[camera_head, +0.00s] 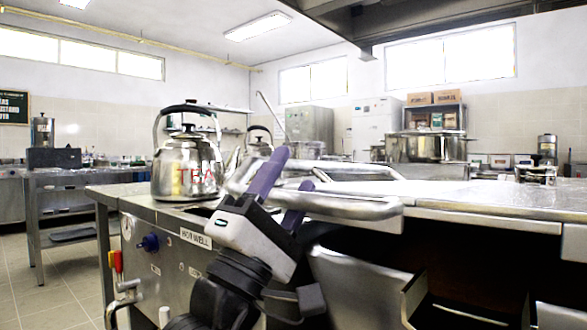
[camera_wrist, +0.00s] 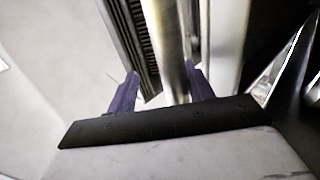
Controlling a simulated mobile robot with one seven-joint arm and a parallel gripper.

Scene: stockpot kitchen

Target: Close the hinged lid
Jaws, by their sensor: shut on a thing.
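A thick shiny tubular metal handle (camera_head: 345,205) runs along the front edge of the steel counter, beside the "HOT WELL" label. My gripper (camera_head: 293,171), with purple fingers, reaches up from below and is shut on this handle, one finger on each side. In the wrist view, the handle is a bright bar (camera_wrist: 166,45) between my two fingers (camera_wrist: 165,85). Flat metal surfaces (camera_head: 350,173) show just behind the handle; I cannot tell clearly which of them is the lid or how far it is tilted. The hinge is not visible.
A steel kettle marked "TEA" (camera_head: 187,165) stands on the counter left of my gripper, with a second kettle (camera_head: 259,142) behind. A large pot (camera_head: 427,147) stands farther back.

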